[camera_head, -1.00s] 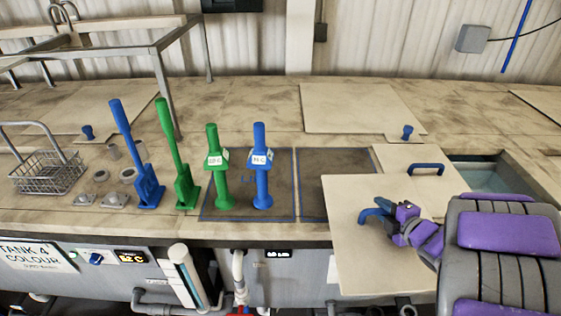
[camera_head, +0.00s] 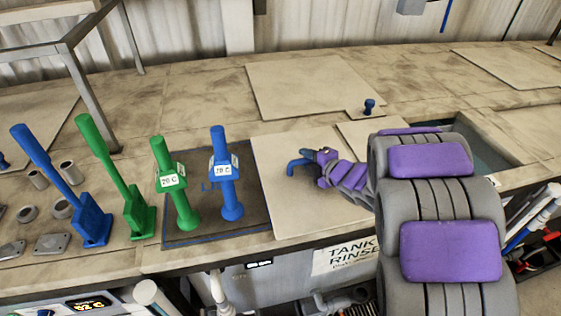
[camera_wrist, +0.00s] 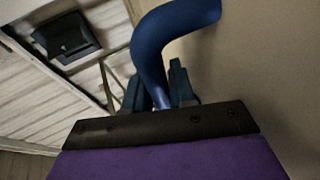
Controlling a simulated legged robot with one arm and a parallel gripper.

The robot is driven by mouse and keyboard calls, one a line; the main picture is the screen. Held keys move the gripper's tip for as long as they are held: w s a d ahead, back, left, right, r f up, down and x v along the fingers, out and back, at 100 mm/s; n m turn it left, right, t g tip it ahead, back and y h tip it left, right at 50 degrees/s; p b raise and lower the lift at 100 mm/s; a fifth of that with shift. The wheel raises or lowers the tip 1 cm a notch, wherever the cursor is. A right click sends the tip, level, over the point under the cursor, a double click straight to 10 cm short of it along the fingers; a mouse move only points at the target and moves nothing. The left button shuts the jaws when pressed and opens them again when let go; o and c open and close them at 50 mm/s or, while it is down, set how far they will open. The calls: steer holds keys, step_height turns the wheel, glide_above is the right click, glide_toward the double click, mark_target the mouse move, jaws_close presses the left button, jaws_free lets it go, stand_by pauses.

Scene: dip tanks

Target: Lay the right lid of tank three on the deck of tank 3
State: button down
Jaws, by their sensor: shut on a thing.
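The lid (camera_head: 285,215) is a flat pale panel with a blue bar handle (camera_head: 297,166). It lies roughly level over the right part of the dark outlined deck area, its front edge near the counter's front edge. I cannot tell whether it touches the deck. My gripper (camera_head: 318,160) is shut on the handle. The wrist view shows the curved blue handle (camera_wrist: 158,45) between the fingers (camera_wrist: 162,88), with the pale lid (camera_wrist: 275,75) at right. My arm hides the lid's right edge. The open tank (camera_head: 485,150) is at right, partly behind my arm.
A blue dispenser-like upright (camera_head: 225,180) and a green one (camera_head: 176,190) stand on the dark deck (camera_head: 200,225) just left of the lid. Blue and green paddles (camera_head: 90,220) stand further left.

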mark_target(287, 160)
steer(key=a, duration=0.1)
steer(key=w+a, duration=0.2)
steer(key=shift+w+a+f+b, duration=0.2)
steer(key=shift+a+f+b, duration=0.05)
steer(key=shift+a+b, duration=0.1)
steer(key=shift+w+a, duration=0.55)
steer(key=a+f, duration=0.1)
steer(key=a+f+b, duration=0.1)
steer(key=f, duration=0.1)
steer(key=shift+w+a+f, duration=0.1)
steer(key=shift+w+f, duration=0.05)
steer(key=shift+w, duration=0.05)
steer(key=shift+f, duration=0.25)
steer(key=shift+d, duration=0.65)
steer(key=c, duration=1.3)
jaws_free()
steer(key=o, duration=0.4)
steer(key=shift+s+a, duration=0.1)
steer(key=shift+a, duration=0.3)
steer(key=shift+c, duration=0.2)
steer(key=shift+d, duration=0.1)
